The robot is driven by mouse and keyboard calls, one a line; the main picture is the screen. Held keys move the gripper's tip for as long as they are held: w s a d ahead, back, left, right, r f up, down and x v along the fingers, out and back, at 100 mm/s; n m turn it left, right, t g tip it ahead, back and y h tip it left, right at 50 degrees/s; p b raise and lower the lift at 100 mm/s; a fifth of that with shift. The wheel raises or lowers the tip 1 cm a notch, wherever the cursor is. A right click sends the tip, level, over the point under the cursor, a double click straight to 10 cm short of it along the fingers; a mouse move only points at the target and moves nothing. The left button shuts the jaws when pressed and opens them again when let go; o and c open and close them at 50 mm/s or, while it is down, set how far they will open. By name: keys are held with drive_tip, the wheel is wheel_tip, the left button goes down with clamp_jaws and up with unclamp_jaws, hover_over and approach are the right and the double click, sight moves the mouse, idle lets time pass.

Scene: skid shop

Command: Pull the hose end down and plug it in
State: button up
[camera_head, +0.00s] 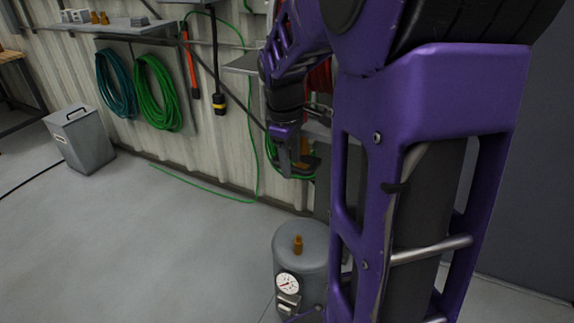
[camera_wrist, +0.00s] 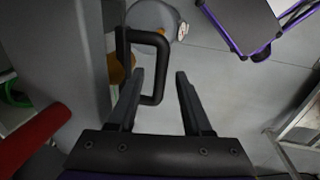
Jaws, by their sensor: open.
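My gripper (camera_head: 292,168) is high in front of the wall; its open fingers also show in the wrist view (camera_wrist: 159,75). A black D-shaped handle (camera_wrist: 163,50) stands there with one bar between the fingers, without a visible grip on it. An orange-brown part (camera_wrist: 118,72) is behind the handle, partly hidden. I cannot tell whether these belong to the hose end. A red hose or reel (camera_head: 319,78) is partly hidden behind my arm.
A black cord with a yellow-banded end (camera_head: 218,103) hangs on the wall. Teal (camera_head: 117,83) and green (camera_head: 158,92) coils hang to its left. A thin green hose (camera_head: 205,188) trails on the floor. A grey bin (camera_head: 80,139) stands left; open floor lies between.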

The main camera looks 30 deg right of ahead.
drive_tip(key=shift+f, duration=0.1)
drive_tip(key=shift+c, duration=0.2)
clamp_jaws()
idle(1.3)
